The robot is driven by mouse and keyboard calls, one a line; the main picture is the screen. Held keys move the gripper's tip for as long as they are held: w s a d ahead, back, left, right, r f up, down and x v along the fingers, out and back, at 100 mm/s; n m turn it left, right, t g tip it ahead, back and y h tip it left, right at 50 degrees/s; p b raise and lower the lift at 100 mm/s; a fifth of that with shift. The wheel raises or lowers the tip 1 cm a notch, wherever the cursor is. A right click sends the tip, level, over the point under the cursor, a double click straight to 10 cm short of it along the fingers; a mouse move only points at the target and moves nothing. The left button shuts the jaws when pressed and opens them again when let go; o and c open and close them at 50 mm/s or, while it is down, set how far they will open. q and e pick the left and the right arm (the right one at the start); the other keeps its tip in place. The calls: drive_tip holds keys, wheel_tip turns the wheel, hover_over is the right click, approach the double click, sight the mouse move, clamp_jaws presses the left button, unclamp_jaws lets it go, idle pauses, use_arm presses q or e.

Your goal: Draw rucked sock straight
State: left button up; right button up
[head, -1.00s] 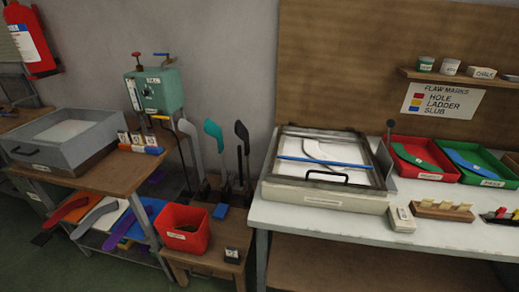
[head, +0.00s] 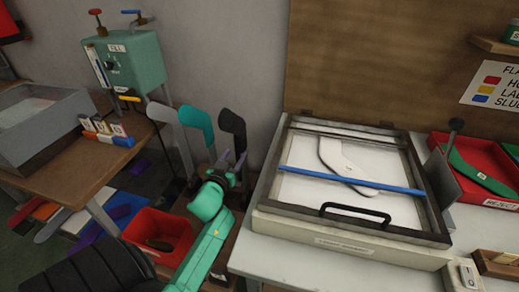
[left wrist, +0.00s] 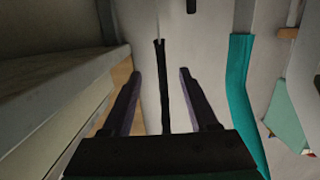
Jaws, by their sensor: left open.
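Three upright leg-shaped forms stand by the wall in the head view: a grey one (head: 166,116), a teal one (head: 197,122) and a black one (head: 232,124). Any rucks are too small to tell. My left gripper (head: 231,163) is open in front of the lower part of the black form, hiding part of it. In the left wrist view the black form (left wrist: 162,80) shows edge-on as a thin strip between my open fingers (left wrist: 164,90), with a gap on each side. The teal form (left wrist: 240,95) stands to the right there. My right gripper is out of view.
A framed box (head: 345,245) with a blue bar (head: 330,177) and a pale sock shape (head: 338,158) sits on the right table. A red bin (head: 150,236) stands below left. A green valve unit (head: 135,62) is behind the left bench (head: 85,175).

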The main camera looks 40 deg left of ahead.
sight(240, 146)
use_arm(q)
drive_tip(key=shift+w+a+r+b, duration=0.2)
drive_tip(key=shift+w+b, duration=0.25)
drive_tip(key=shift+b, duration=0.05)
drive_tip(key=b+x, duration=0.3)
drive_tip(key=x, duration=0.3)
drive_tip(key=shift+w+a+f, duration=0.1)
drive_tip(key=shift+f, duration=0.05)
drive_tip(key=shift+w+a, duration=0.15)
drive_tip(key=shift+w, duration=0.25)
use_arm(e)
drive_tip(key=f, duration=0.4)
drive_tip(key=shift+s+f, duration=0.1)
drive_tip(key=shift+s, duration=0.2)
use_arm(q)
clamp_jaws()
drive_tip(key=shift+f, duration=0.1)
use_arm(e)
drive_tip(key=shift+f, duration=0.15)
